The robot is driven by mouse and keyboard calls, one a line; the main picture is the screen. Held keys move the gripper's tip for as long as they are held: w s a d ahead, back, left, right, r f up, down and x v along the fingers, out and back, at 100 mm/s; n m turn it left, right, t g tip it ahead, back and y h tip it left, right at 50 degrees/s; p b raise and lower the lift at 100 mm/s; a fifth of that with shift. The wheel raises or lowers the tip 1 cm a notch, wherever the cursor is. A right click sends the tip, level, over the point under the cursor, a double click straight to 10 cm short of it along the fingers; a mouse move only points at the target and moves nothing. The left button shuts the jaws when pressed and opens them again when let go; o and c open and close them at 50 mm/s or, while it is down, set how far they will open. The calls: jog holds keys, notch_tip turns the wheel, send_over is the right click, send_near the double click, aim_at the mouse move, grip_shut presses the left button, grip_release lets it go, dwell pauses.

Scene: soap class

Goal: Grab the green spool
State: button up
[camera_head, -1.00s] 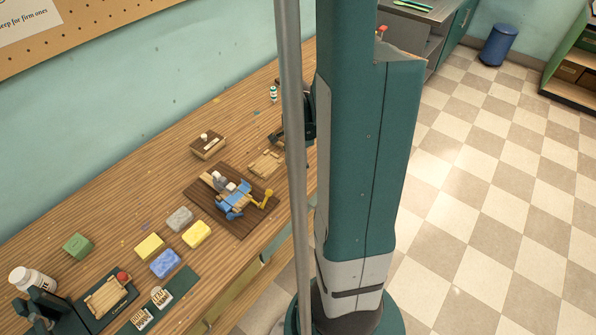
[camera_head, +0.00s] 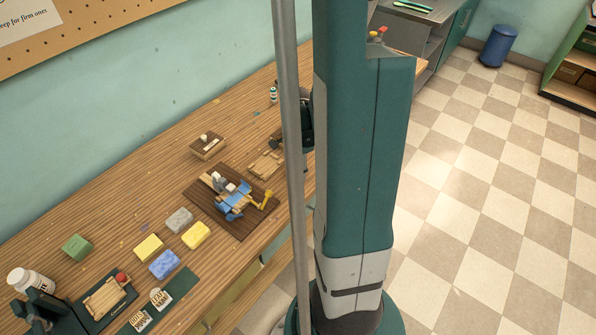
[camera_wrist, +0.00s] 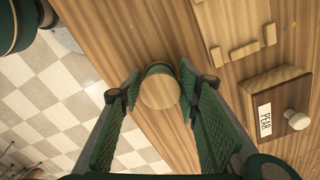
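The green spool (camera_wrist: 159,90) shows in the wrist view, with a round pale wooden end facing the camera and a green edge behind it. It stands on the wooden table near the edge. My gripper (camera_wrist: 160,80) is open, its two green-padded fingers on either side of the spool. The fingertips are very close to its sides; I cannot tell whether they touch. In the head view my own column and pole hide the gripper's fingers and the spool.
A wooden block with a PEAR label and pale knob (camera_wrist: 297,119) lies right of the gripper. A notched wooden board (camera_wrist: 240,20) is above it. In the head view, sponges (camera_head: 179,220) and a dark board with blue pieces (camera_head: 217,213) occupy the table.

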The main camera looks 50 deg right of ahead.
jog(key=c, duration=0.5)
jog(key=shift+o, duration=0.2)
jog(key=shift+r, duration=0.2)
jog(key=shift+r+p, duration=0.95)
jog(key=shift+r, duration=3.9)
